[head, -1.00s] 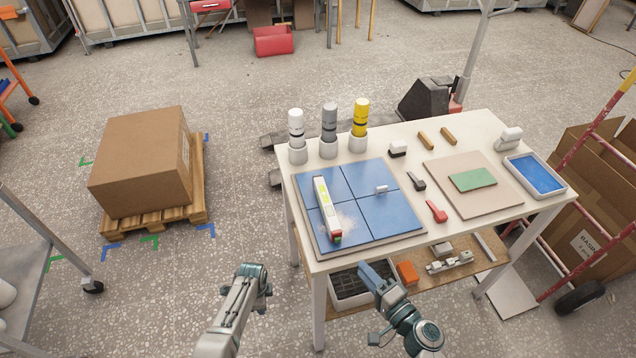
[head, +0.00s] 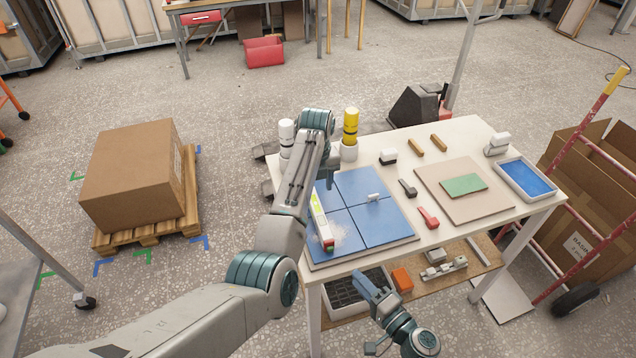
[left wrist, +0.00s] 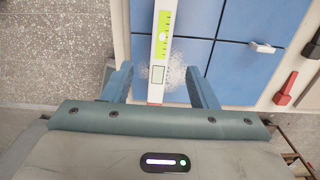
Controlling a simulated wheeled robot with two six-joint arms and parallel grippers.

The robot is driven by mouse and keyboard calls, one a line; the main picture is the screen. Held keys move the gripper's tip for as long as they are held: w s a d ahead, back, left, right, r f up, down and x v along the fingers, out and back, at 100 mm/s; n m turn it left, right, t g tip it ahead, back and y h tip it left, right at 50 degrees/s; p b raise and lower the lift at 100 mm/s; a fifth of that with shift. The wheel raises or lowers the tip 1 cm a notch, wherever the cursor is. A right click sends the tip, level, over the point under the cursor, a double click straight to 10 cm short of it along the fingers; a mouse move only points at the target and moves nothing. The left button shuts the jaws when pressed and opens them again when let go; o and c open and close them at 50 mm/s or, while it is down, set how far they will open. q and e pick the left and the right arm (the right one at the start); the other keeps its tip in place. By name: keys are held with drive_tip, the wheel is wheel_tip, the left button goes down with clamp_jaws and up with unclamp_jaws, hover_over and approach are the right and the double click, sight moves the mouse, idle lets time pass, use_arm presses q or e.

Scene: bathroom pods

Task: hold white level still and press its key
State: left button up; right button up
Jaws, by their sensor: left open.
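The white level (head: 319,215) lies on the left part of the blue tiled panel (head: 379,224) on the table. It has a yellow-green label, and red and green show at its near end. In the left wrist view the level (left wrist: 157,74) runs between the fingers of my left gripper (left wrist: 158,78), which is open. It shows a small grey display; I cannot make out its key. In the head view my left gripper (head: 331,166) is partly hidden by its own arm, above the panel's far left part. My right gripper (head: 366,288) hangs before the table's front edge, empty.
White and yellow (head: 351,125) bottles stand at the back left. A small white piece (head: 374,197) lies on the panel. A black tool (head: 408,188) and a red tool (head: 428,218) lie to its right, near a board with a green pad (head: 464,183).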

sight(317, 208)
use_arm(q)
drive_tip(key=shift+f, duration=0.35)
wheel_tip(317, 208, down, 10)
drive_tip(key=shift+r, duration=0.1)
use_arm(e)
drive_tip(key=shift+a, duration=0.15)
use_arm(q)
drive_tip(key=shift+c, duration=0.2)
drive_tip(key=c, duration=1.1)
clamp_jaws()
use_arm(e)
clamp_jaws()
